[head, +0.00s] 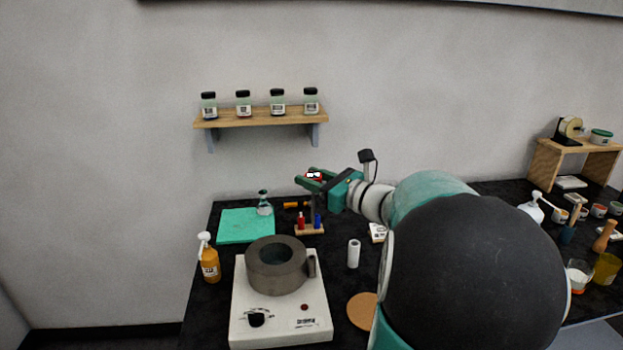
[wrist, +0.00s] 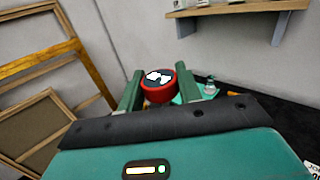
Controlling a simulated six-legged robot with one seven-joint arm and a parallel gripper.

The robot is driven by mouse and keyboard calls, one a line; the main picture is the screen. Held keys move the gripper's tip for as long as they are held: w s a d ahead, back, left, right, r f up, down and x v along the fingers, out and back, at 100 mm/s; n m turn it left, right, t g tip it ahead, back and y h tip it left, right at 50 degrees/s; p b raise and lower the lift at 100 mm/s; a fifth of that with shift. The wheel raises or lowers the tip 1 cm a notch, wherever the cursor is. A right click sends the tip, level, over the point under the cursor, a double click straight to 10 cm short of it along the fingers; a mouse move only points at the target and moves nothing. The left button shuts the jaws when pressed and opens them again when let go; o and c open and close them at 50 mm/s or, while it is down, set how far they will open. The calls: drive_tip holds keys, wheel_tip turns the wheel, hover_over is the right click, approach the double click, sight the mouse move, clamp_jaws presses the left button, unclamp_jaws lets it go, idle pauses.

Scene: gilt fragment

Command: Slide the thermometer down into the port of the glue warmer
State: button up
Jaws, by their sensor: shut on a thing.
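The glue warmer is a white box (head: 246,318) with a knob and a thick grey ring-shaped pot (head: 262,283) on top, in the head view. A small grey tube on the pot's right side (head: 311,266) looks like the port. My gripper (head: 312,177) is raised behind and above the warmer, well apart from it. It is shut on a round red head with a dark, white-marked top, which looks like the thermometer (wrist: 158,92) in the wrist view. The fingers flank the red head.
A small wooden stand (head: 309,230) with red and blue items is below my gripper. An orange pump bottle (head: 209,262) stands left of the warmer, a white cylinder (head: 353,254) right of it. A green mat (head: 240,227) lies behind. A jar shelf (head: 262,117) hangs on the wall.

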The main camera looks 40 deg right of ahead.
drive_tip(key=shift+w, duration=0.2)
drive_tip(key=shift+a, duration=0.1)
wheel_tip(320, 180, down, 2)
drive_tip(key=shift+s+f, duration=0.1)
drive_tip(key=shift+f, duration=1.85)
wheel_tip(320, 180, down, 10)
drive_tip(key=shift+w+d, duration=0.25)
idle(4.5)
drive_tip(key=o, duration=1)
drive_tip(key=shift+o, duration=0.2)
